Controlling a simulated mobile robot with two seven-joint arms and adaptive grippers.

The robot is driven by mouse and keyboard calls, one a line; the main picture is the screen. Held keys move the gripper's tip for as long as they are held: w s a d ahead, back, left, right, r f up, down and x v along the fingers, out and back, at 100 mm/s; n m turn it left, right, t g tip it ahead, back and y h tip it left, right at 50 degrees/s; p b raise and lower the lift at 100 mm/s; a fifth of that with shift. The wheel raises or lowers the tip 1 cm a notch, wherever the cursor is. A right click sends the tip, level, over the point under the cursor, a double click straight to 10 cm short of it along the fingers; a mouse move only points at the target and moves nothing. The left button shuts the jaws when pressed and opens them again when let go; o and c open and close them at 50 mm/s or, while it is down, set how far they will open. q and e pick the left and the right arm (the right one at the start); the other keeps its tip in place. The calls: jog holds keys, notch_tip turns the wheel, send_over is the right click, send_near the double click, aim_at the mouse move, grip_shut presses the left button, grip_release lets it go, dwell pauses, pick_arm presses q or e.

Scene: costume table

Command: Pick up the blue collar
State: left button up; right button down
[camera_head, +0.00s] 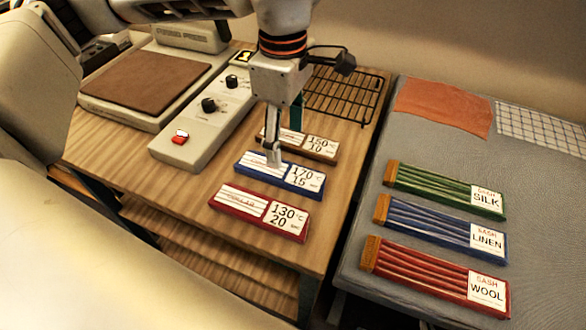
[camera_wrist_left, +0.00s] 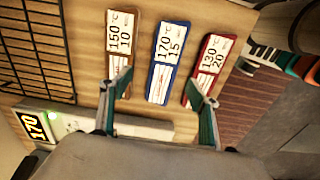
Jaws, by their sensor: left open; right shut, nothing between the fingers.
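The blue collar (camera_head: 304,180) is a flat blue block with a white striped part and a label reading 170 °C, 15. It lies on the wooden table between a brown collar marked 150, 10 (camera_head: 320,146) and a red collar marked 130, 20 (camera_head: 283,217). My left gripper (camera_head: 273,160) points down over the blue collar. In the left wrist view its fingers are open (camera_wrist_left: 159,86), spread apart on either side of the blue collar (camera_wrist_left: 163,68), with nothing held. Whether the fingertips touch anything is unclear. My right gripper is out of view.
A grey control box (camera_head: 210,115) with knobs and a red switch stands left of the collars; its display reads 170 (camera_wrist_left: 35,126). Behind are a press with a brown pad (camera_head: 147,81) and a black wire rack (camera_head: 343,94). Sashes lie on the grey table (camera_head: 405,260) at right.

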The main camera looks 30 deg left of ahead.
aim_at(281, 170)
pick_arm(q)
jog(key=f, duration=0.4)
jog(key=s+f, duration=0.1)
jog(key=f, duration=0.2)
jog(key=shift+a+b, duration=0.4)
jog(key=shift+f, duration=0.35)
jog(key=c, duration=1.2)
